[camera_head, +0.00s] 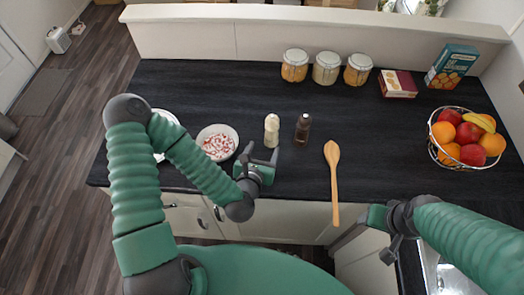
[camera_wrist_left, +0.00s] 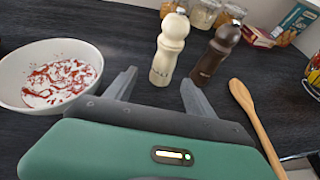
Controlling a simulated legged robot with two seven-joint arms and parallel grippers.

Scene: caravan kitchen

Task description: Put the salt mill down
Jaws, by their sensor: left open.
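The cream salt mill (camera_head: 271,130) stands upright on the dark counter; the left wrist view shows it too (camera_wrist_left: 169,48). A dark brown mill (camera_head: 303,128) stands upright just right of it, also in the left wrist view (camera_wrist_left: 217,52). My left gripper (camera_head: 262,153) is open and empty on the near side of the salt mill. In the left wrist view its fingers (camera_wrist_left: 159,80) are spread, with the mill's base just beyond the gap between their tips. My right gripper (camera_head: 384,232) is at the counter's front edge; its jaws cannot be made out.
A bowl of red-and-white food (camera_head: 217,144) sits left of my left gripper. A wooden spoon (camera_head: 333,185) lies right of the mills, its handle past the front edge. Jars (camera_head: 326,68), boxes (camera_head: 398,84) and a fruit basket (camera_head: 436,153) stand further off. Counter between spoon and basket is clear.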

